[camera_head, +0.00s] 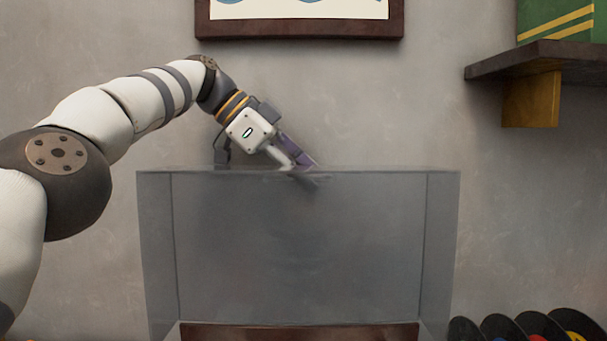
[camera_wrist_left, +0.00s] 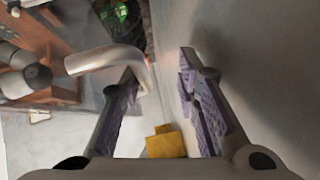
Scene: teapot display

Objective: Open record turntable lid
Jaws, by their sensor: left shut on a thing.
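The turntable lid (camera_head: 300,250), a clear greyish box-like cover, stands raised and upright in the head view, its top edge level with my left gripper. Below it, a strip of the reddish-brown turntable (camera_head: 300,333) shows at the bottom edge. My left gripper (camera_head: 311,171) reaches in from the upper left, tilted downward, and is shut on the lid at the middle of its top edge. In the left wrist view the purple-padded fingers (camera_wrist_left: 160,72) stand apart with the clear lid hard to make out between them. My right gripper is not in view.
A grey wall stands behind the lid. A dark shelf (camera_head: 535,58) with a yellow bracket (camera_head: 531,100) juts out at the upper right. A framed picture (camera_head: 300,26) hangs above. Several records (camera_head: 540,327) stand at the lower right.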

